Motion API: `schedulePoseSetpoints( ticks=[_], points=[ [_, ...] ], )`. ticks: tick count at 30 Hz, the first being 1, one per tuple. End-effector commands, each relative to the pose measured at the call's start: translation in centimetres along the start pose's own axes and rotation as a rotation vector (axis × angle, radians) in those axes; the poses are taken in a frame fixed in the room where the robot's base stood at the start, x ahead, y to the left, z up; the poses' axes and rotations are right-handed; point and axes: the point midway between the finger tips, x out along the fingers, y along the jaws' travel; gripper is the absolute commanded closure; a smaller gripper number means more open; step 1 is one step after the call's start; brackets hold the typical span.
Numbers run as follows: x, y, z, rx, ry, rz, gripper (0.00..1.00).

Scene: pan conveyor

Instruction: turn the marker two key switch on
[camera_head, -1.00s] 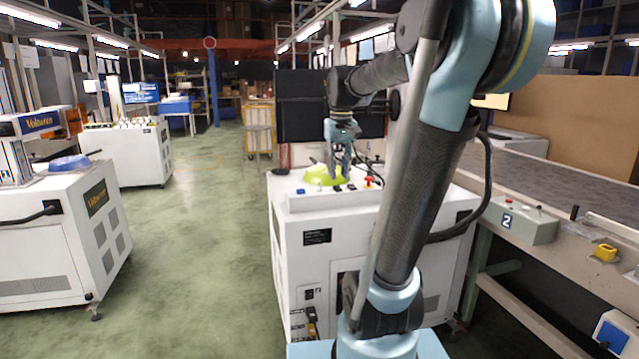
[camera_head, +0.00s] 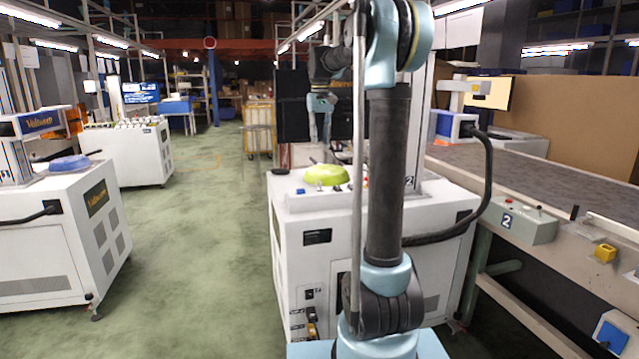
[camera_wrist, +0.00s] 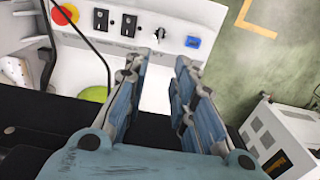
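A white marking machine (camera_head: 335,262) stands ahead, with a "2" label (camera_head: 409,182) on its column. Its front panel shows in the wrist view (camera_wrist: 222,15). A red knob on a yellow ring (camera_wrist: 65,14), two black switches (camera_wrist: 101,19) (camera_wrist: 129,25), a small silver switch that may be the key switch (camera_wrist: 160,33), and a blue button (camera_wrist: 193,42) sit in a row there. My gripper (camera_wrist: 160,62) is open and empty, with its fingers apart and pointing toward the silver switch, not touching the panel. It hangs above the machine in the head view (camera_head: 321,135), partly hidden.
A yellow-green dome (camera_head: 325,175) sits on the machine top; its edge shows in the wrist view. A conveyor (camera_head: 560,185) with a control box marked 2 (camera_head: 528,224) lies to the right. Another white machine (camera_head: 60,225) stands left. Green floor between them is clear.

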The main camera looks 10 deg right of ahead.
Motion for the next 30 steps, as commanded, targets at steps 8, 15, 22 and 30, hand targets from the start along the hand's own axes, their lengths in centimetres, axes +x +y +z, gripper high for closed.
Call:
schedulePoseSetpoints(
  ticks=[8,15,22,30],
  points=[
    [4.4,0.0,0.0,0.0,0.0,0.0,0.76],
    [8.6,0.0,0.0,0.0,0.0,0.0,0.76],
    [12.5,0.0,0.0,0.0,0.0,0.0,0.76],
    [15.8,0.0,0.1,0.0,0.0,0.0,0.76]
  ],
)
